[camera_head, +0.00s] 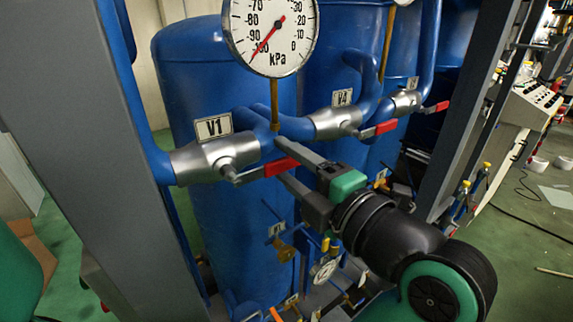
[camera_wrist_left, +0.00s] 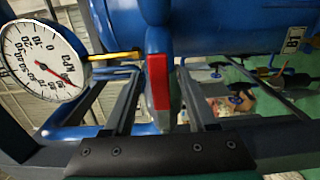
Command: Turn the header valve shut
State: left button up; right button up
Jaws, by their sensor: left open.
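The valve labelled V1 (camera_head: 202,160) is a silver body in a blue header pipe. Its red lever handle (camera_head: 281,167) points right, roughly along the pipe. It also shows in the left wrist view as a red bar (camera_wrist_left: 158,82). My left gripper (camera_head: 284,160) is open, with one finger above and one below the outer end of this handle. In the left wrist view, the open fingers (camera_wrist_left: 158,74) stand on either side of the red bar, with gaps visible. The frames do not show which valve is called the header valve. My right gripper is not in view.
A round kPa gauge (camera_head: 270,35) stands above the pipe. Valve V4 (camera_head: 335,121) and another red-handled valve (camera_head: 405,102) sit farther right. A blue tank (camera_head: 205,80) is behind. A grey post (camera_head: 75,110) stands at left. Small valves and gauges crowd below my gripper.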

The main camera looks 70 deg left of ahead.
pick_arm(q)
jog(key=shift+s+a, duration=0.1)
jog(key=shift+a, duration=0.2)
grip_shut()
dwell(1.2)
